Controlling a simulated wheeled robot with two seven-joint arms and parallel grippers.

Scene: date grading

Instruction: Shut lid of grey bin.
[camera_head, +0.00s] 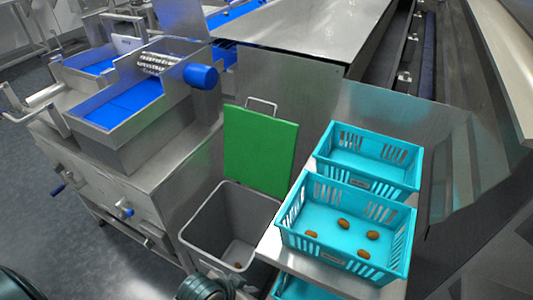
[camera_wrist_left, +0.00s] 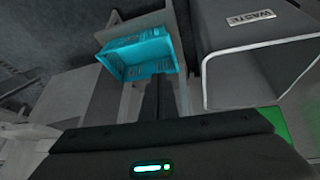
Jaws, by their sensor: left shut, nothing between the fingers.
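The grey bin (camera_head: 200,232) stands open on the floor in the head view, with a small brown date in its bottom. Its green lid (camera_head: 258,150) is raised upright at the back, with a metal handle (camera_head: 262,104) on top. In the left wrist view the bin (camera_wrist_left: 262,68) shows at the upper right with a WASTE label, and a green part of the lid (camera_wrist_left: 274,121) shows beside my gripper. My left gripper (camera_head: 207,288) is at the bottom edge of the head view, in front of the bin, shut and empty. My right gripper is not in view.
Two turquoise crates, the front one (camera_head: 300,246) with several dates, the back one (camera_head: 366,141) without visible dates, stand on a steel stand right of the bin. Another crate (camera_head: 302,290) is below. A steel machine (camera_head: 120,165) stands left of the bin.

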